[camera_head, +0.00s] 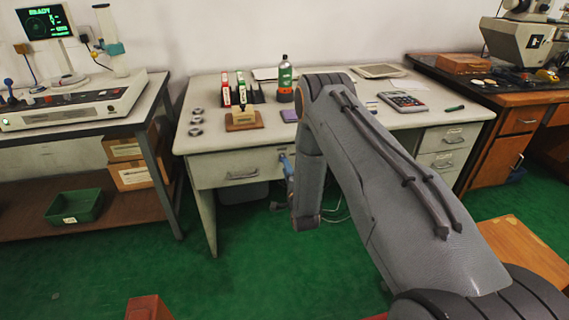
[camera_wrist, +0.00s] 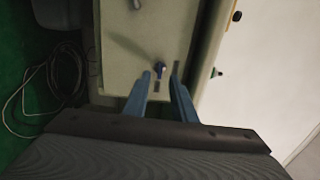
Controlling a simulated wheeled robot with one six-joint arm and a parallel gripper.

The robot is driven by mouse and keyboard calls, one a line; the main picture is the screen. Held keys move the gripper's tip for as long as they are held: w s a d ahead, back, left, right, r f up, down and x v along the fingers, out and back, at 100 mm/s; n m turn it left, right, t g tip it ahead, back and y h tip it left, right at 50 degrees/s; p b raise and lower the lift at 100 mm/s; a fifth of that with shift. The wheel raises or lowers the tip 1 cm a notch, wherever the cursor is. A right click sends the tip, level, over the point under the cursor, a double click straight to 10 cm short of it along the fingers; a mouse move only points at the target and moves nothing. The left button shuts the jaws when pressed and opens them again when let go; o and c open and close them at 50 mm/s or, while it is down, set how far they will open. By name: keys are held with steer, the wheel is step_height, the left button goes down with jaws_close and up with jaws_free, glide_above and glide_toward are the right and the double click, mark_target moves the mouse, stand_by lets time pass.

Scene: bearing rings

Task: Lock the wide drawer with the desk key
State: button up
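The wide drawer (camera_head: 215,172) is under the left part of the desk top, and its front looks flush with the desk. Its pale front (camera_wrist: 125,55) fills the middle of the wrist view. In the head view my gripper (camera_head: 286,163) is at the right part of the drawer front, partly hidden by my arm. The keyhole and the key's turn are too small to tell.
The desk top (camera_head: 350,125) holds a calculator (camera_head: 403,101), a green bottle (camera_head: 285,78), a wooden block (camera_head: 243,121) and several rings. Small drawers (camera_head: 447,138) are at the right. Cables (camera_wrist: 60,85) hang beside the drawer. The green floor in front is mostly clear.

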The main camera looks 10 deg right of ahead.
steer(key=w, duration=0.4)
steer(key=shift+w, duration=0.3)
jaws_close()
